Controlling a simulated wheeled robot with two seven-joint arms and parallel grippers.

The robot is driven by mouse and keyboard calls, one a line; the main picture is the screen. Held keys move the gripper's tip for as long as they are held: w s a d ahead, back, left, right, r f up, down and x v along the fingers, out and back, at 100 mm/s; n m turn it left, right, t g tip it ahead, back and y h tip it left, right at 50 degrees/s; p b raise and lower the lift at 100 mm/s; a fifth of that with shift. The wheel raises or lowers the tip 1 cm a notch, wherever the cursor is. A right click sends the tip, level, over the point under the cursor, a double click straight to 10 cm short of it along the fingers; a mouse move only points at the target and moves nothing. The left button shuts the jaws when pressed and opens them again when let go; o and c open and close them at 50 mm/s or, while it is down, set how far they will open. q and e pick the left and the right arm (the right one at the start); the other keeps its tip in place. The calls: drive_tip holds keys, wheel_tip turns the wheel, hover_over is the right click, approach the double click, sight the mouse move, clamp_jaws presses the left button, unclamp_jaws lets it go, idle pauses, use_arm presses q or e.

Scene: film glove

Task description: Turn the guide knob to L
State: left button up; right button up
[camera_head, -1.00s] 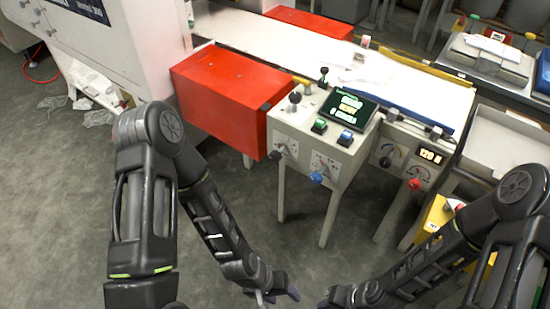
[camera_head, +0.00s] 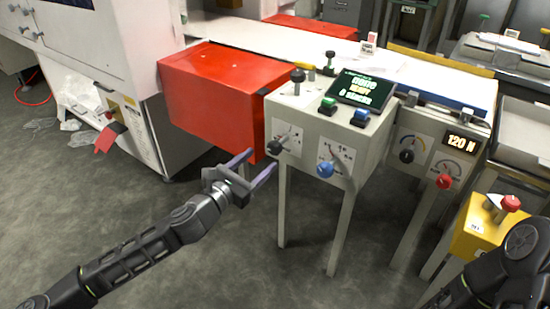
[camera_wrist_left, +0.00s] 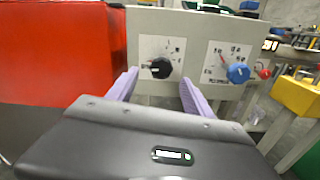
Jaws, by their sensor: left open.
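A black knob (camera_head: 276,147) sits on a white dial plate at the left of the control box's (camera_head: 352,137) front face. It lines up between the fingers in the left wrist view (camera_wrist_left: 160,67), with its pale pointer mark towards the left. The lettering around it is too small to read surely. A blue knob (camera_head: 325,170) on a second dial plate is to its right. My left gripper (camera_head: 258,164) is open and empty, its purple fingers pointing at the panel, short of the black knob. My right gripper is out of view.
A red box (camera_head: 225,90) stands close on the left of the control box. A red-knobbed panel (camera_head: 437,165) and a yellow box with a red button (camera_head: 480,228) are to the right. Open floor lies in front.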

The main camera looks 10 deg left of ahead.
sight(272, 151)
use_arm(q)
drive_tip(key=shift+w+d, duration=0.1)
drive_tip(key=b+x, duration=0.1)
drive_tip(key=x, duration=0.6)
drive_tip(key=shift+w+d+b, duration=0.2)
drive_tip(key=shift+w+b, duration=0.05)
drive_tip(key=shift+b, duration=0.05)
clamp_jaws()
idle(0.7)
